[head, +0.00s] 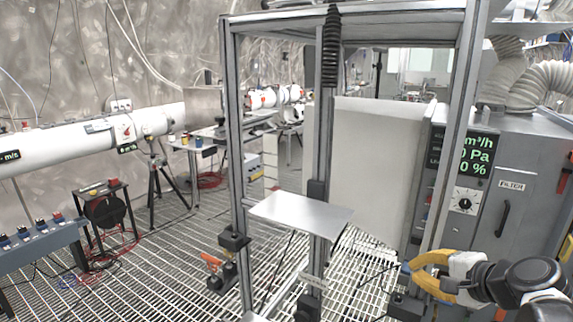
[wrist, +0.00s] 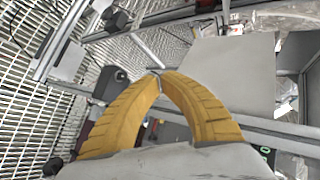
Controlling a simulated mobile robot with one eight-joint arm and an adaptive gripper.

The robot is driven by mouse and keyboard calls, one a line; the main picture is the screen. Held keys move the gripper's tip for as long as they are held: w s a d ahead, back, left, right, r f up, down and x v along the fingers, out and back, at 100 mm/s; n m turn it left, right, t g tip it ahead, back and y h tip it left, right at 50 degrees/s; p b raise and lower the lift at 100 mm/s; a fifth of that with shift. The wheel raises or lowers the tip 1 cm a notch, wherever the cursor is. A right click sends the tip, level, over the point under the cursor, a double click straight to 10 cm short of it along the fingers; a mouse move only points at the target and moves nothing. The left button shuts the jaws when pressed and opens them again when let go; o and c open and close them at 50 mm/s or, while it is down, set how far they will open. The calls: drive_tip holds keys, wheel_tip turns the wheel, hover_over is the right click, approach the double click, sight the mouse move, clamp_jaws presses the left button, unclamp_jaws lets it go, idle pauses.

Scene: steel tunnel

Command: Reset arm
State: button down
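My gripper (head: 412,268) is at the lower right of the head view, in front of the grey filter cabinet. Its two yellow fingers bow outward and come together at the tips. In the wrist view the fingertips (wrist: 157,74) meet, with nothing seen between them. The gripper is shut and empty. My dark arm links reach in from the right edge of the head view.
A metal frame (head: 236,170) with a small flat shelf (head: 300,214) stands left of my gripper. A pale panel (head: 375,165) hangs behind it. The filter cabinet (head: 535,180) is on the right. Open grated floor (head: 185,265) lies left of the frame.

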drive_tip(key=s+a+f+n+g+h, duration=0.2)
drive_tip(key=s+a+n, duration=0.3)
drive_tip(key=s+n, duration=0.2)
drive_tip(key=s+a+f+n+g+h, duration=0.1)
drive_tip(key=s+a+n, duration=0.4)
drive_tip(key=s+n, duration=0.2)
drive_tip(key=shift+s+a+f+g+h, duration=0.4)
drive_tip(key=shift+s, duration=0.85)
